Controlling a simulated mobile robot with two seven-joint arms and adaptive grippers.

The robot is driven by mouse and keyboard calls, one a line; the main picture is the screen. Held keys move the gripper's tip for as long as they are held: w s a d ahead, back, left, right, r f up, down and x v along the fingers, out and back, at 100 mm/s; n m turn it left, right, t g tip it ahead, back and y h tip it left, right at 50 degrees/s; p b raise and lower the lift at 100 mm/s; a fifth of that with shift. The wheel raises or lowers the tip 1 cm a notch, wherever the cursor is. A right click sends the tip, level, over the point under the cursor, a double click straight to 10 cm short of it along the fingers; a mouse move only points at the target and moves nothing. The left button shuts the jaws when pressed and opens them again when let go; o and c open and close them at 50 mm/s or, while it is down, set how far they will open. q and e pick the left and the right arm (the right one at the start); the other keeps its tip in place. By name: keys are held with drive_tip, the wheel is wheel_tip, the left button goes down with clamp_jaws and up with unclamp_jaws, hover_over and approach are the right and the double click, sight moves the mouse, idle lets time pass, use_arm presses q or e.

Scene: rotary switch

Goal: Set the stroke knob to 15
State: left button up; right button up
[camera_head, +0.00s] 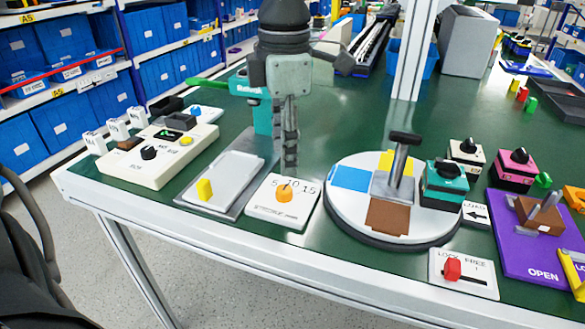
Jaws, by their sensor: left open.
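The orange stroke knob (284,195) sits on a white plate (262,212) marked 5, 10 and 15, near the front edge of the table. Its pointer seems to face the middle marking, 10, but it is too small to be sure. My left gripper (290,162) hangs pointing down just behind the plate in the picture, apart from the knob. Its fingers are seen nearly edge-on; they are open, with nothing seen between them. My right gripper is not in view.
A red lock slider (452,268) sits at the front right.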

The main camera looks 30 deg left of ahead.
sight(284, 189)
use_arm(q)
wheel_tip(284, 189, down, 6)
drive_tip(key=shift+s+f, duration=0.1)
drive_tip(key=shift+s, duration=0.05)
drive_tip(key=shift+a+f, duration=0.1)
drive_tip(key=shift+f, duration=0.4)
drive_tip(key=shift+c, duration=0.3)
clamp_jaws()
